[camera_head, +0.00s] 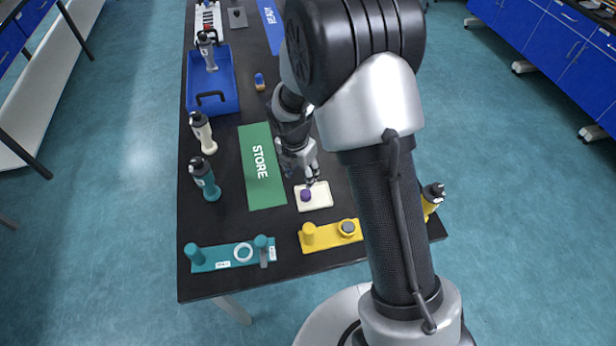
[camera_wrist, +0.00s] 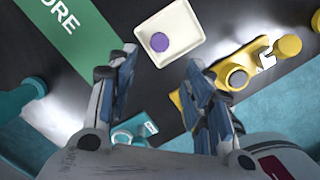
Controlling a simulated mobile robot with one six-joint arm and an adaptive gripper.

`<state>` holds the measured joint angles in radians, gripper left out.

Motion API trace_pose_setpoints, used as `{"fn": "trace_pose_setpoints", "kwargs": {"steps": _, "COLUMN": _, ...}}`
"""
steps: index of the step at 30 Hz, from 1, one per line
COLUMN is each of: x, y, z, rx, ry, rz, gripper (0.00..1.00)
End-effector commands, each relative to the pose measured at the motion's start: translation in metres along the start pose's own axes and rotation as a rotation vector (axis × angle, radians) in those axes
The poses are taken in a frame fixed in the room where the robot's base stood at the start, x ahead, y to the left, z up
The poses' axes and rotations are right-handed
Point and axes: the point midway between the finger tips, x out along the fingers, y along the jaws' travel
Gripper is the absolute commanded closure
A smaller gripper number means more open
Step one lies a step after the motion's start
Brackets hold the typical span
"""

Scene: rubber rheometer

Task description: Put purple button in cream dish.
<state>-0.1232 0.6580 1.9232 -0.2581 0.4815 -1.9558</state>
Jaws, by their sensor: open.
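The purple button (camera_head: 306,195) lies inside the square cream dish (camera_head: 322,202), left of the dish's centre in the head view. The wrist view shows the purple button (camera_wrist: 159,42) resting in the cream dish (camera_wrist: 184,22), toward its near left side. My gripper (camera_head: 309,182) is just above and behind the dish. In the wrist view my gripper (camera_wrist: 162,70) has its two fingers spread wide with nothing between them. The fingers stand apart from the button.
A green STORE mat (camera_head: 262,180) lies left of the dish. A yellow fixture (camera_head: 329,236) and a teal fixture (camera_head: 232,256) stand along the near edge. Bottles (camera_head: 205,178) line the left edge. A blue tray (camera_head: 228,90) is farther back.

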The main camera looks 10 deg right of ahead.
Motion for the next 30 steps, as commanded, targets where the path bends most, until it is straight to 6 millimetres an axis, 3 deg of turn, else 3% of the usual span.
{"fn": "trace_pose_setpoints", "kwargs": {"steps": 5, "x": -0.052, "y": -0.010, "z": 0.006, "rx": 0.212, "ry": -0.017, "rz": 0.032, "gripper": 0.53}}
{"fn": "trace_pose_setpoints", "kwargs": {"steps": 8, "x": -0.102, "y": -0.028, "z": 0.007, "rx": 0.463, "ry": -0.024, "rz": 0.067, "gripper": 0.53}}
{"fn": "trace_pose_setpoints", "kwargs": {"steps": 12, "x": -0.169, "y": -0.064, "z": -0.003, "rx": 0.862, "ry": -0.013, "rz": 0.122, "gripper": 0.53}}
{"fn": "trace_pose_setpoints", "kwargs": {"steps": 18, "x": -0.240, "y": -0.123, "z": -0.035, "rx": 1.420, "ry": 0.047, "rz": 0.205, "gripper": 0.53}}
{"fn": "trace_pose_setpoints", "kwargs": {"steps": 24, "x": -0.277, "y": -0.178, "z": -0.078, "rx": 1.928, "ry": 0.156, "rz": 0.270, "gripper": 0.53}}
{"fn": "trace_pose_setpoints", "kwargs": {"steps": 30, "x": -0.285, "y": -0.208, "z": -0.106, "rx": 2.231, "ry": 0.249, "rz": 0.293, "gripper": 0.53}}
